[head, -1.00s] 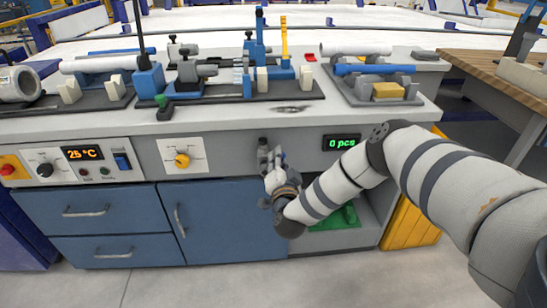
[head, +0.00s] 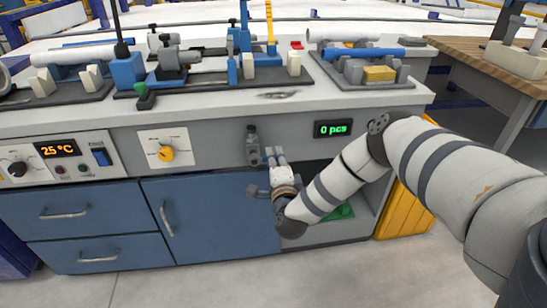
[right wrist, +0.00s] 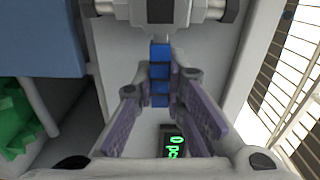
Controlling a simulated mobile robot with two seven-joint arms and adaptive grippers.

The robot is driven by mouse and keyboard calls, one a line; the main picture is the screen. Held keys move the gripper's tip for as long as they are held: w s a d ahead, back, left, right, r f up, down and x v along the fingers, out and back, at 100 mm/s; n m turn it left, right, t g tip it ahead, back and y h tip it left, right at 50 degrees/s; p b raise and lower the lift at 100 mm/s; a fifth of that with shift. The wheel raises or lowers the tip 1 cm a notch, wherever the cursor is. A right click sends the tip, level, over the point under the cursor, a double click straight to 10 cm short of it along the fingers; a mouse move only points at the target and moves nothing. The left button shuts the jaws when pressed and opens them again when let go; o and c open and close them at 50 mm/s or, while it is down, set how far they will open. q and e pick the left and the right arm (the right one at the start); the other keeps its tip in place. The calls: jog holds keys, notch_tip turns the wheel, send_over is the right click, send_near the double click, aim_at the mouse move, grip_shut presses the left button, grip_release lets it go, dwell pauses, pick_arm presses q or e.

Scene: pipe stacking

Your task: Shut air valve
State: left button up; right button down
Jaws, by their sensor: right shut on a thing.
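The air valve (head: 252,145) is a small grey fitting on the bench's front panel, between the yellow dial and the green counter display. In the right wrist view, its grey body (right wrist: 180,12) is at the top edge, and a blue ribbed handle (right wrist: 160,52) extends from it towards my gripper. My right gripper (head: 274,153) is just right of the valve body in the head view. In the right wrist view, its fingertips (right wrist: 160,80) are closed around the blue handle. The fingers hide the handle in the head view. My left gripper is not in view.
The counter display (head: 334,129) reads 0 pcs, right of the valve. A yellow dial (head: 165,153) is to its left. A blue cabinet door (head: 210,215) and an open shelf with a green object (head: 341,211) are below. Pipes and fixtures stand on the bench top.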

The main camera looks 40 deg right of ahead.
jog(key=shift+a+f, duration=0.1)
jog(key=shift+f, duration=0.1)
dwell(0.5)
jog(key=c, duration=1.6)
grip_release()
jog(key=shift+s, duration=0.1)
jog(key=v, duration=1.2)
